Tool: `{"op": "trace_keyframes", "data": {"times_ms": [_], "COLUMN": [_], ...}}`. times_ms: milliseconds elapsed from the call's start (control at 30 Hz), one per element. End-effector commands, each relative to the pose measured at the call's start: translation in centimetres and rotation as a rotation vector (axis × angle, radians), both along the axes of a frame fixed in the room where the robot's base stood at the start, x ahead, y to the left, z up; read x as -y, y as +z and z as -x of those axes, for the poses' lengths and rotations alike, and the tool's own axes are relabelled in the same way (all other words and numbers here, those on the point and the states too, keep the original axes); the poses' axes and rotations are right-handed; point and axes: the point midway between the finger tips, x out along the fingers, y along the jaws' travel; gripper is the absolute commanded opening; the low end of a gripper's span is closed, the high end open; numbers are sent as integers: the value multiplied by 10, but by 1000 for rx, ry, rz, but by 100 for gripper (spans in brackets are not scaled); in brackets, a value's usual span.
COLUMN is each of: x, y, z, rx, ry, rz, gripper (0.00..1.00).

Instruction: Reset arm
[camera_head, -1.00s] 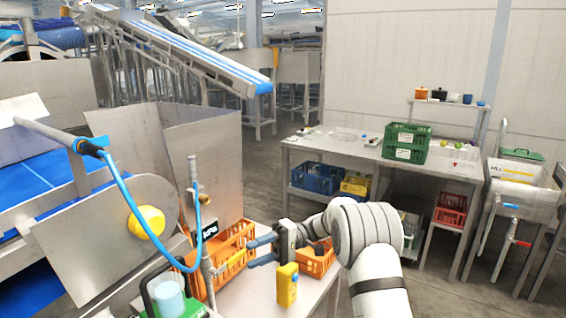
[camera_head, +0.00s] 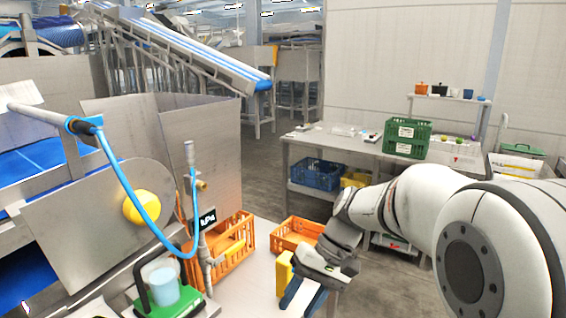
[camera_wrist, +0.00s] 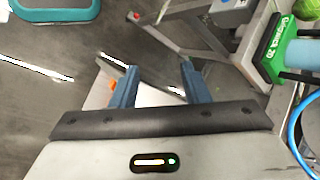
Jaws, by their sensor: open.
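My gripper (camera_head: 303,296) is low at the bottom middle of the head view, by the right edge of the white-topped work table. Its blue fingers are apart, and nothing shows between them. In the wrist view my gripper (camera_wrist: 158,85) also shows two separate blue fingers, with a pale surface and grey floor beyond. My white arm (camera_head: 415,205) bends across the right half of the head view and hides part of the back table.
The work table (camera_head: 245,295) bears two orange crates (camera_head: 225,262) (camera_head: 297,236), a yellow device (camera_head: 285,272) and a green-framed scale (camera_head: 160,300) with a pale blue container. A blue hose hangs at left. A green crate (camera_head: 407,138) stands on the back table.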

Motion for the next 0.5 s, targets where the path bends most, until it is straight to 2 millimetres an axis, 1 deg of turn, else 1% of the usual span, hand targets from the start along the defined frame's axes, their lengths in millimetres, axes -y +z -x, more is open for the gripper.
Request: {"op": "trace_keyframes", "data": {"times_ms": [33, 200, 300, 400, 500], "x": [12, 53, 75, 93, 105], "y": [-6, -24, -34, -43, -48], "z": [15, 56, 76, 91, 101], "rx": [43, 190, 283, 367, 428], "ry": [-21, -95, -133, -162, -181], "rz": [63, 267, 368, 443, 493], "gripper": [42, 42, 42, 42, 42]}}
